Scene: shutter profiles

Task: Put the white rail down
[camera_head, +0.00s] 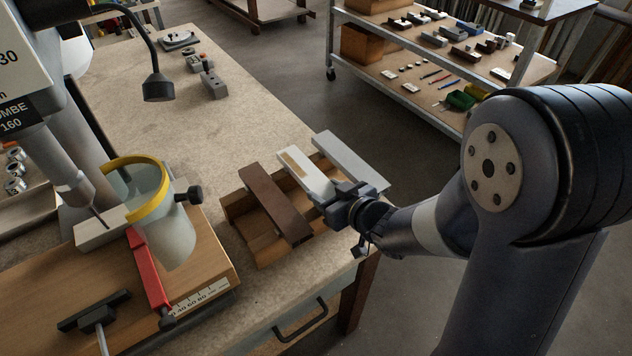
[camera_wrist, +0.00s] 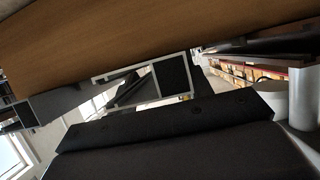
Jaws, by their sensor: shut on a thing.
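The white rail (camera_head: 308,174) lies over the wooden box (camera_head: 236,226) at the bench's front edge, between a dark brown rail (camera_head: 275,203) on the left and a light grey rail (camera_head: 350,161) on the right. My gripper (camera_head: 330,200) is shut on the near end of the white rail. The rail's upper face has a tan patch. In the wrist view, a pale hollow profile end (camera_wrist: 172,76) shows beneath a broad wooden surface. Whether the white rail touches the box is not clear. The fingertips are largely hidden.
A drill-press-like machine with a yellow-rimmed clear guard (camera_head: 150,190) and red bar (camera_head: 148,268) stands left of the box. Small grey blocks (camera_head: 213,84) lie further back on the bench (camera_head: 150,100). A shelf trolley (camera_head: 400,82) stands behind at right, across open floor.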

